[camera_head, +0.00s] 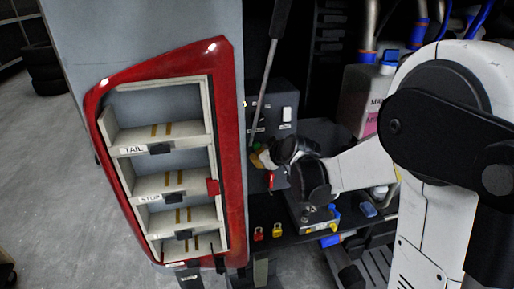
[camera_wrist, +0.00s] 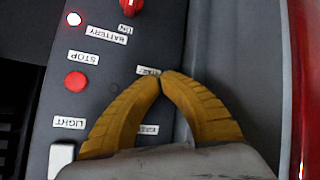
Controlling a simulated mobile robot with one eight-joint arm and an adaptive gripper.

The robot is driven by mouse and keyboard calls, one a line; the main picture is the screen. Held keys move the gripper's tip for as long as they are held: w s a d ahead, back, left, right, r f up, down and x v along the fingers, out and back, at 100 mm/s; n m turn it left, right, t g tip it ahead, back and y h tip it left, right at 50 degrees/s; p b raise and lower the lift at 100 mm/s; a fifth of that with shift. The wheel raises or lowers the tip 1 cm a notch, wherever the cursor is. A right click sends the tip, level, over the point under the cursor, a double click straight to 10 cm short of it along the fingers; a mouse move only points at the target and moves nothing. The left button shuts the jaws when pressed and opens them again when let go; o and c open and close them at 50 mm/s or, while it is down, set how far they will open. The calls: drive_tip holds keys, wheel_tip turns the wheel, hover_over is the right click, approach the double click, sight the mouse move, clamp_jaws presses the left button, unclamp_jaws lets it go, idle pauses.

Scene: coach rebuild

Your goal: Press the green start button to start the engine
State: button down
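The dark control panel (camera_head: 283,97) stands right of the red-framed lamp housing. A small green spot (camera_head: 257,146), probably the green start button, shows just above my gripper (camera_head: 262,159) in the head view. In the wrist view, which shows the panel upside down, my gripper (camera_wrist: 160,78) has its yellow fingertips together, with nothing visible between them. They lie over the panel beside a partly covered label (camera_wrist: 148,71) that seems to read START. The green button is not visible there, likely hidden by the fingers. Whether the tips touch the panel cannot be told.
The red STOP button (camera_wrist: 75,82), red BATTERY switch (camera_wrist: 130,6), lit indicator (camera_wrist: 74,19) and white LIGHT switch (camera_wrist: 61,159) are nearby. A grey lever (camera_head: 266,90) slants past the panel in the head view. The red-framed housing (camera_head: 234,120) stands close on the left.

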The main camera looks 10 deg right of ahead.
drive_tip(key=shift+w, duration=0.2)
drive_tip(key=shift+w, duration=0.3)
drive_tip(key=shift+w, duration=0.45)
idle(0.6)
idle(0.4)
drive_tip(key=shift+s, duration=0.9)
drive_tip(key=shift+s, duration=2.5)
